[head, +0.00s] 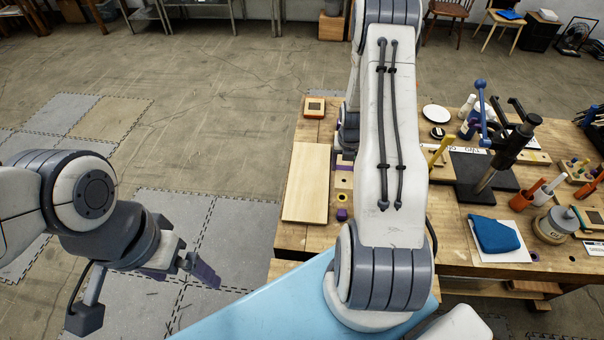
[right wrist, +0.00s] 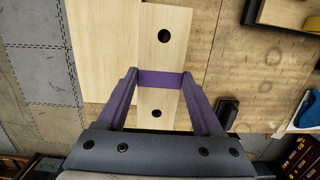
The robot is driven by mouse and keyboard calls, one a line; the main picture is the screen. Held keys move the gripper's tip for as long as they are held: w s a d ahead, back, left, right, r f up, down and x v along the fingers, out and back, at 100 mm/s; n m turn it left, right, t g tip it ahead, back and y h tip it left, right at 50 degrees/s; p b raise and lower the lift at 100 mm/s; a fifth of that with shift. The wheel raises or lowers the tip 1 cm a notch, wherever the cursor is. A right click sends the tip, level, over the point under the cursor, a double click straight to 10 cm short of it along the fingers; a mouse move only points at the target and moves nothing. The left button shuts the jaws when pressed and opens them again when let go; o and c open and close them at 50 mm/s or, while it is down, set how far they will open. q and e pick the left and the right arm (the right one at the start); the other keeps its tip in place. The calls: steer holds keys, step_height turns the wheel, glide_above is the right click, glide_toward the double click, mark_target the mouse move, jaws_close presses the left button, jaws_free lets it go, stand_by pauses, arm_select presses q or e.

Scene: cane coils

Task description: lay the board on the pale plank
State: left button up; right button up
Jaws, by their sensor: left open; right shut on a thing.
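The pale plank (head: 306,183) lies flat along the left edge of the workbench; it also shows at the left in the right wrist view (right wrist: 97,50). The board (right wrist: 165,55) is a narrower pale piece with dark round holes and a purple band. My right gripper (right wrist: 160,80) is shut on the board across that band, one finger on each side. In the right wrist view the board overlaps the right side of the plank; whether they touch I cannot tell. My right arm hides much of this area in the head view. My left gripper (head: 195,272) is open and empty over the floor.
The workbench (head: 460,262) carries a black stand (head: 485,180), a blue cloth (head: 495,235), a white plate (head: 436,113) and several tools to the right. A small orange-framed item (head: 315,107) lies beyond the plank. Open floor is on the left.

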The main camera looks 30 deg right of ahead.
steer(key=shift+w+a+f+b, duration=1.15)
steer(key=shift+a+f+b, duration=0.6)
steer(key=shift+b, duration=3.9)
steer(key=p, duration=0.3)
glide_above(307, 191)
steer(key=f, duration=0.3)
steer(key=shift+s+f, duration=0.1)
steer(key=shift+s, duration=0.15)
steer(key=shift+f, duration=0.2)
step_height(307, 191, down, 3)
steer(key=shift+f+p, duration=0.1)
steer(key=shift+p, duration=0.45)
steer(key=shift+f, duration=0.35)
steer(key=shift+f, duration=0.1)
steer(key=o, duration=1.4)
steer(key=shift+o, duration=0.2)
